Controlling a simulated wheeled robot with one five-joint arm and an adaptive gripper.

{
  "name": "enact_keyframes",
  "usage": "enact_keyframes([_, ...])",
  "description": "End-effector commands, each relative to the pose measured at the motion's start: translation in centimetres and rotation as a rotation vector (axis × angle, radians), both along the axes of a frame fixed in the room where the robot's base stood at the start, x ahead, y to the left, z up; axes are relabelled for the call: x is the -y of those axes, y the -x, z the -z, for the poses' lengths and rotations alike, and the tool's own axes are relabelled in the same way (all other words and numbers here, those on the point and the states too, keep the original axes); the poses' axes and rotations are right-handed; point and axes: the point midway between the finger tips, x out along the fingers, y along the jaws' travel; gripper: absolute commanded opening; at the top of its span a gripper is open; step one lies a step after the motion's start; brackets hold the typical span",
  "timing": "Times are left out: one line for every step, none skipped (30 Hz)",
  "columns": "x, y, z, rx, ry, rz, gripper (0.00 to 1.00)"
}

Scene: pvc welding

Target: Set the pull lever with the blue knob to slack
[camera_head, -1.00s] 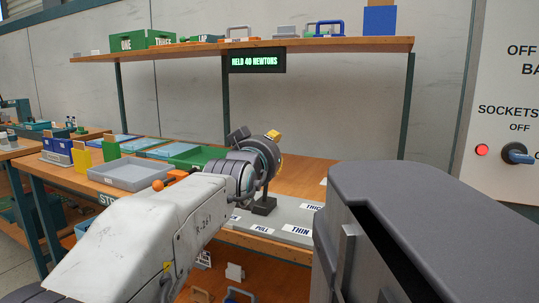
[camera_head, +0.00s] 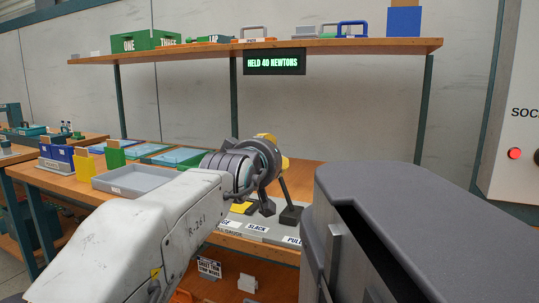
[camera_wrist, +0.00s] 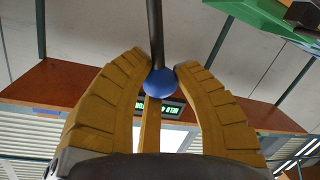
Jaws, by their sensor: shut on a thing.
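The blue knob (camera_wrist: 160,82) sits at the end of a dark lever rod (camera_wrist: 155,28) in the wrist view. The yellow fingers of my gripper (camera_wrist: 158,70) close around the knob. In the head view my gripper (camera_head: 276,150) is above the labelled grey panel, and the knob is hidden there. A tilted dark rod (camera_head: 284,189) runs from a dark block (camera_head: 291,215) up toward my gripper. A SLACK label (camera_head: 257,228) and a PULL label (camera_head: 293,240) show on the panel's front.
A second dark block (camera_head: 267,208) stands just left of the rod's block. A grey tray (camera_head: 132,184) and coloured bins lie left on the bench. A shelf (camera_head: 340,47) with boxes spans above, with a lit sign reading "HELD 40 NEWTONS" (camera_head: 275,62) below it.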

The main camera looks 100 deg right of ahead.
Motion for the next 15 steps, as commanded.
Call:
enact_keyframes([-0.04,-0.18,-0.73,-0.009,0.015,-0.004,0.0])
enact_keyframes([-0.04,-0.2,-0.73,-0.009,0.015,-0.004,0.0])
enact_keyframes([-0.04,-0.2,-0.72,-0.01,0.015,-0.004,0.0])
enact_keyframes([-0.04,-0.21,-0.73,-0.01,0.015,-0.004,0.0])
enact_keyframes([-0.04,-0.22,-0.72,-0.01,0.015,-0.004,0.0])
enact_keyframes([-0.03,-0.23,-0.73,-0.01,0.015,-0.005,0.0])
enact_keyframes([-0.03,-0.24,-0.72,-0.009,0.015,-0.005,0.0])
enact_keyframes([-0.02,-0.25,-0.72,-0.009,0.015,-0.005,0.0])
enact_keyframes([-0.02,-0.25,-0.72,-0.009,0.015,-0.005,0.0])
enact_keyframes([-0.02,-0.26,-0.73,-0.009,0.015,-0.005,0.0])
enact_keyframes([-0.02,-0.27,-0.72,-0.009,0.015,-0.005,0.29])
enact_keyframes([-0.02,-0.27,-0.72,-0.009,0.015,-0.005,0.33])
enact_keyframes([-0.01,-0.27,-0.7,-0.009,0.015,-0.005,0.35])
enact_keyframes([-0.01,-0.25,-0.66,-0.009,0.014,-0.005,0.38])
enact_keyframes([-0.01,-0.23,-0.6,-0.008,0.012,-0.004,0.41])
